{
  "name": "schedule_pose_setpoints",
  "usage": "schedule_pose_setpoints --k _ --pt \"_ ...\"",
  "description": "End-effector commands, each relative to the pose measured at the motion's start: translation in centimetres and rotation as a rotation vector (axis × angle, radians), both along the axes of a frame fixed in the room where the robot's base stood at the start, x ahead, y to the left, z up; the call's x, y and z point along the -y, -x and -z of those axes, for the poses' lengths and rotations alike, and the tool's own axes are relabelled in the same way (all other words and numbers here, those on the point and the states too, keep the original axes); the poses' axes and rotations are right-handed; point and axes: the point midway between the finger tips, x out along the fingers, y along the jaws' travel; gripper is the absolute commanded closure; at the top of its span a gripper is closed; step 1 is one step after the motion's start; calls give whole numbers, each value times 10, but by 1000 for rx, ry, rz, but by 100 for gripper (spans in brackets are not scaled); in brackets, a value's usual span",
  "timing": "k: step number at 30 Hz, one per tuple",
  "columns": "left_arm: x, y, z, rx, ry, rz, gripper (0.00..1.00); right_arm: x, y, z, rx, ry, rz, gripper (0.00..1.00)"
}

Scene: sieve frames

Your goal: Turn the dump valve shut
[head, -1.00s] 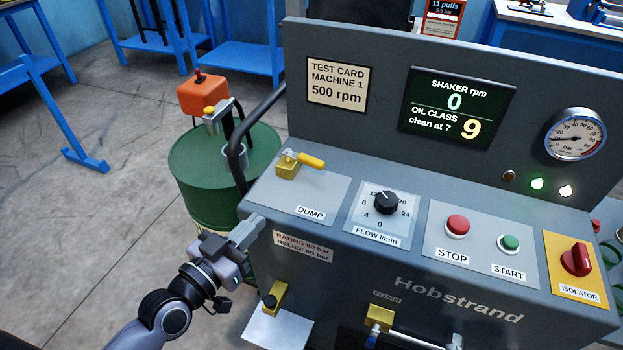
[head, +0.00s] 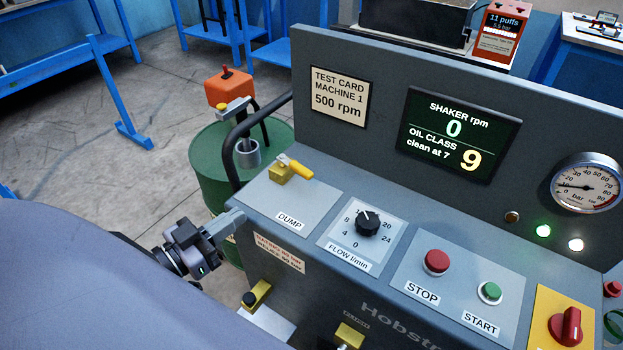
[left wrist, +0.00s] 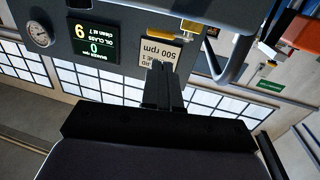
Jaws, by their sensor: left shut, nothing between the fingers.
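The dump valve (head: 281,174) is a brass block with a yellow lever (head: 299,169) on the sloping console top, above the DUMP label (head: 289,220). The lever points toward the right and slightly toward the front. My left gripper (head: 236,216) is shut and empty at the console's front left corner, in front of and below the valve, apart from the lever. In the left wrist view the picture is upside down. The shut fingers (left wrist: 163,84) show there, with a yellow part, probably the lever (left wrist: 189,28), beyond them. My right gripper is not in view.
The flow knob (head: 367,222), red STOP button (head: 437,262) and green START button (head: 490,292) lie right of the valve. A black hose (head: 232,150) curves beside the console's left edge, near a green drum (head: 207,160). The upright display panel (head: 459,135) stands behind the controls.

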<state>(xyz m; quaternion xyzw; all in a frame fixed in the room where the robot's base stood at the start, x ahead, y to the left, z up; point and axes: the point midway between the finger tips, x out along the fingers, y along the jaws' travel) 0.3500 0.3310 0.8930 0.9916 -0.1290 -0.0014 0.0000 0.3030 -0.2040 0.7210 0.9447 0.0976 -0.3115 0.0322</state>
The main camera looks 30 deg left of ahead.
Motion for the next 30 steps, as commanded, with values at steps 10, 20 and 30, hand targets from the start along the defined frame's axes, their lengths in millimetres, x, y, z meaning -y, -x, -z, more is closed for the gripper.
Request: schedule_pose_setpoints --k 10,20,30 --pt "4 -21 0 8 1 0 100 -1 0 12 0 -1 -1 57" --pt "15 -62 0 6 1 -1 100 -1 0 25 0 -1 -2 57" --pt "26 -103 -1 6 2 0 100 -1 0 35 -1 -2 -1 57"
